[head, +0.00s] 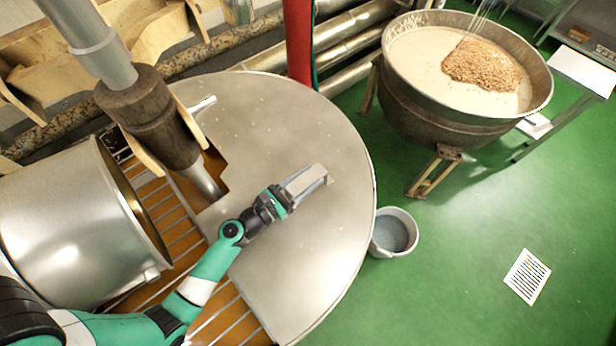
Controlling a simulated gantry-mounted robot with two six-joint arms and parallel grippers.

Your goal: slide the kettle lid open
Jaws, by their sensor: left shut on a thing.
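The kettle lid (310,130) is a large round metal plate in the middle of the head view, with a straight left edge and a notch around a mixer shaft. A metal bracket-like handle (312,178) stands on it right of centre. My left gripper (284,198) is shut on this handle; the fingers are partly hidden by the wrist and handle. To the left of the lid's edge, metal bars (181,242) over an orange-brown surface are uncovered. My right gripper is not in view.
A thick mixer shaft (150,115) comes down through the lid's notch. A big metal drum (70,225) stands at left. A red post (298,40) is behind the lid.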

